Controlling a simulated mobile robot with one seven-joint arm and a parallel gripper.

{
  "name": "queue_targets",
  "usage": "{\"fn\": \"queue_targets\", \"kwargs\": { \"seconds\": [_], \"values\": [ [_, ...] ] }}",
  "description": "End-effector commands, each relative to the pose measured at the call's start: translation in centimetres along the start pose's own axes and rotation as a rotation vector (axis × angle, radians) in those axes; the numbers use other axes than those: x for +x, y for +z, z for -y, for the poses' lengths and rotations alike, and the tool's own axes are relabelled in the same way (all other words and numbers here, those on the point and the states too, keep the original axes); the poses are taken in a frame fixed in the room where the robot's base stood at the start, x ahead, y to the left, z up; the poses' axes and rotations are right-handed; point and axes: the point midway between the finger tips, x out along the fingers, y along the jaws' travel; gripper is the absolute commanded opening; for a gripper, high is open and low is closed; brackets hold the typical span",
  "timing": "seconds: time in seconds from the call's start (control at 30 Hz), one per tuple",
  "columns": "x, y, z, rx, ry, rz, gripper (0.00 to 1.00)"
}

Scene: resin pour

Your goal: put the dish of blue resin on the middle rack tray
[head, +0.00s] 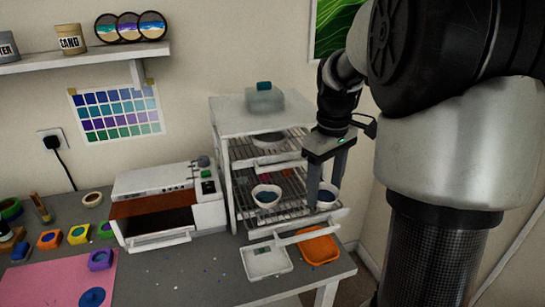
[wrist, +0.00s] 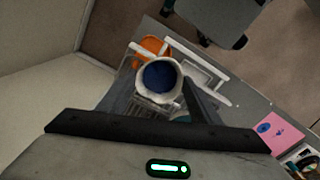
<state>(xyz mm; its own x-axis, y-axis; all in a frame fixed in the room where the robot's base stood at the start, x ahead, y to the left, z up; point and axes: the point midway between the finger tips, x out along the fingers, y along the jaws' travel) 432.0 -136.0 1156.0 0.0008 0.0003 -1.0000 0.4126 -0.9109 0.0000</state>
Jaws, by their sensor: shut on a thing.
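My gripper (head: 325,184) is shut on a small white dish (head: 326,198) at the right front of the rack. In the wrist view the dish of blue resin (wrist: 159,75) sits between my fingers, with its round blue surface facing up. The white rack (head: 222,160) has several wire trays at different heights. A lower wire tray (head: 292,207) extends forward under and beside the held dish. I cannot tell whether the dish touches this tray.
A pale bowl (head: 268,141) stands on the upper tray. A white tray (head: 268,262) and an orange tray (head: 318,248) lie at the rack's foot. A white oven-like machine (head: 165,190) stands left of the rack. A jar (head: 264,96) is on top.

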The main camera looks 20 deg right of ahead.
Motion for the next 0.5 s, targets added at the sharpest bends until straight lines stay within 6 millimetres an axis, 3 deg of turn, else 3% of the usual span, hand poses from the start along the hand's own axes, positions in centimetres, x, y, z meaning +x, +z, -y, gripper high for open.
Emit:
{"fn": "queue_targets", "kwargs": {
  "seconds": [0.2,0.5],
  "values": [
    [0.0,-5.0,-2.0,-0.002,-0.001,0.001,0.35],
    [-0.1,-7.3,-3.0,-0.001,0.0,0.001,0.35]
  ]
}}
